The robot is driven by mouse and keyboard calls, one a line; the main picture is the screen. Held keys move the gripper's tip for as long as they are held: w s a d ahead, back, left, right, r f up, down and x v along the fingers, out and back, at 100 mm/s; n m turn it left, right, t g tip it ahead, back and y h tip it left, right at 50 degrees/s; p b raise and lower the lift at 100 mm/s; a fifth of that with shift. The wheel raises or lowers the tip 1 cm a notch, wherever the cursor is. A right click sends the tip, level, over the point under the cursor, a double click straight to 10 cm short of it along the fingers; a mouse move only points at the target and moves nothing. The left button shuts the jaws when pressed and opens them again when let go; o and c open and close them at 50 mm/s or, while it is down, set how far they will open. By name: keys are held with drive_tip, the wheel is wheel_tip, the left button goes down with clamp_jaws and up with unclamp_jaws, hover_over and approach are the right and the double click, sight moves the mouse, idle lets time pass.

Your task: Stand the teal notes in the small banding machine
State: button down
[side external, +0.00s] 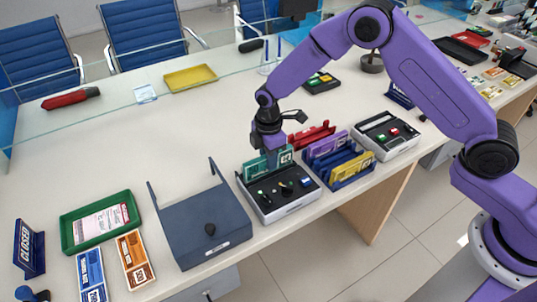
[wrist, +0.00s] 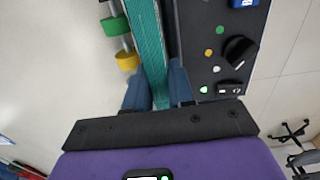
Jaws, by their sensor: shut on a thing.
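My gripper (side external: 270,150) is shut on the teal notes (side external: 256,170), which it holds upright on edge. The notes stand along the back edge of a small machine (side external: 290,207) with a black, knobbed top and pale sides. In the wrist view, the teal notes (wrist: 148,50) run edge-on between my gripper's fingers (wrist: 158,88), just left of the machine's dark panel (wrist: 205,20). Their lower edge is hidden, so I cannot tell whether they rest in the machine or hang just above it.
A rack with purple and yellow notes (side external: 352,168) stands close to the right, with a red holder (side external: 312,135) behind. A dark grey box with two posts (side external: 205,228) is left. Another machine (side external: 385,137) is farther right. Green and yellow rollers (wrist: 127,60) lie left of the notes.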

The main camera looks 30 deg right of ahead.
drive_tip(key=shift+f, duration=0.15)
drive_tip(key=c, duration=0.9)
unclamp_jaws()
drive_tip(key=shift+r, duration=3.55)
